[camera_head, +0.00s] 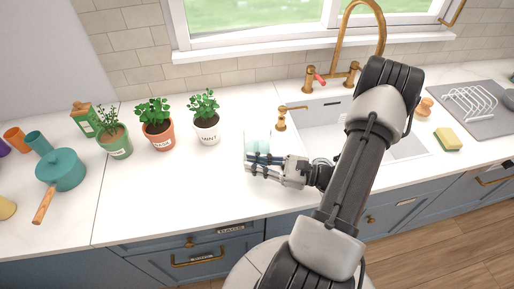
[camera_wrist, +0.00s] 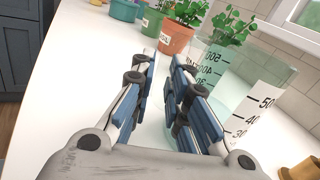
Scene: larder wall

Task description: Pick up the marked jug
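The marked jug (camera_wrist: 232,95) is clear, pale green-tinted glass with a black number scale on white. It stands upright on the white worktop and fills the right of the wrist view. In the head view the jug (camera_head: 258,142) is small and partly hidden behind my gripper (camera_head: 253,163). In the wrist view my gripper (camera_wrist: 164,60) is open, with a gap between its blue-padded fingers. The right finger overlaps the jug's left side. I cannot tell whether it touches the glass or whether part of the jug lies between the fingers.
Potted herbs stand behind and left: a mint pot (camera_head: 207,130), a terracotta pot (camera_head: 159,135) and a green pot (camera_head: 116,144). A teal saucepan (camera_head: 61,170) is farther left. The sink (camera_head: 315,115) and brass tap (camera_head: 341,40) are right. The worktop in front of the pots is clear.

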